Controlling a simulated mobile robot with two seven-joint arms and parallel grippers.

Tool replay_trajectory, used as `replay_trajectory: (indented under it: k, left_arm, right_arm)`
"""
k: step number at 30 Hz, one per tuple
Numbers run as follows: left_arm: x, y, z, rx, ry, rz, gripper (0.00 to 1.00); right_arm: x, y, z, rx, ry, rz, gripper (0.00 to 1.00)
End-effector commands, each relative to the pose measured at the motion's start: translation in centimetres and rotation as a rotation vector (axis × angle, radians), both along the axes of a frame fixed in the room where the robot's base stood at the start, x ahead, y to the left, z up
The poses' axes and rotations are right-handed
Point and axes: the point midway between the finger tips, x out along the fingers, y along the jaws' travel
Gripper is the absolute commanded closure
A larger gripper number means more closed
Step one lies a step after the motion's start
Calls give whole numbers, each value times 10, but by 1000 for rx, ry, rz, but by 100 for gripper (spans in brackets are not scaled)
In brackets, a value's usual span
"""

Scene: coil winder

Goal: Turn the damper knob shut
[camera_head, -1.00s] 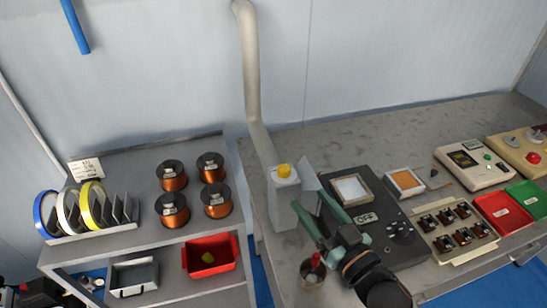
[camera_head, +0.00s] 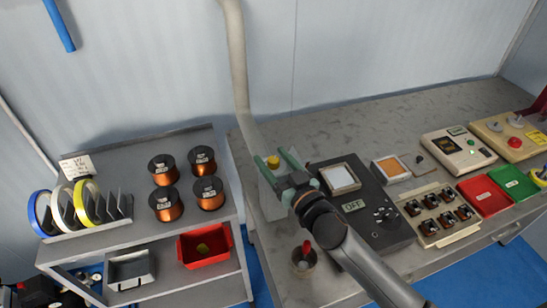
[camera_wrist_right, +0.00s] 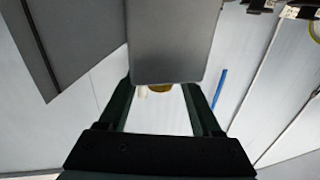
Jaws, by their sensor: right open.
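The yellow damper knob (camera_head: 273,161) sits on top of the grey damper box (camera_head: 268,204) at the foot of the pale duct. My right gripper (camera_head: 274,158) is open, and its green fingers reach over the box with the knob between their tips in the head view. In the right wrist view the knob (camera_wrist_right: 160,88) shows between the open fingers (camera_wrist_right: 158,84), partly hidden by a grey panel (camera_wrist_right: 175,40). I cannot tell whether either finger touches it. My left gripper is not in view.
A black unit with an OFF display (camera_head: 375,224) stands right of the box. A cup with a red-handled tool (camera_head: 303,262) stands in front. Copper coils (camera_head: 166,203) stand on the left shelf. The pale duct (camera_head: 238,70) rises behind the knob.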

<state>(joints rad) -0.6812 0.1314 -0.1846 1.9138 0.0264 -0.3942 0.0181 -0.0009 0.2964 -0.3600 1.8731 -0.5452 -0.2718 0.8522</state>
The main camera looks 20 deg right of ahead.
Motion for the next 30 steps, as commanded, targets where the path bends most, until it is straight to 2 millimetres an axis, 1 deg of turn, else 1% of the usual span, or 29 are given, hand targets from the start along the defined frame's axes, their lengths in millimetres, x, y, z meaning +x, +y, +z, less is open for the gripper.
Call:
replay_trajectory:
  k: [8, 25, 26, 30]
  left_arm:
    - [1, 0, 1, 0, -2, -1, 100]
    - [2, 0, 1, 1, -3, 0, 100]
    - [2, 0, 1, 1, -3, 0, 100]
    - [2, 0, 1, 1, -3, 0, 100]
  right_arm:
    - [1, 0, 0, 0, 0, 0, 34]
    - [1, 0, 0, -1, 0, 0, 97]
    - [1, 0, 0, -1, 0, 0, 100]
    - [1, 0, 0, -1, 0, 0, 100]
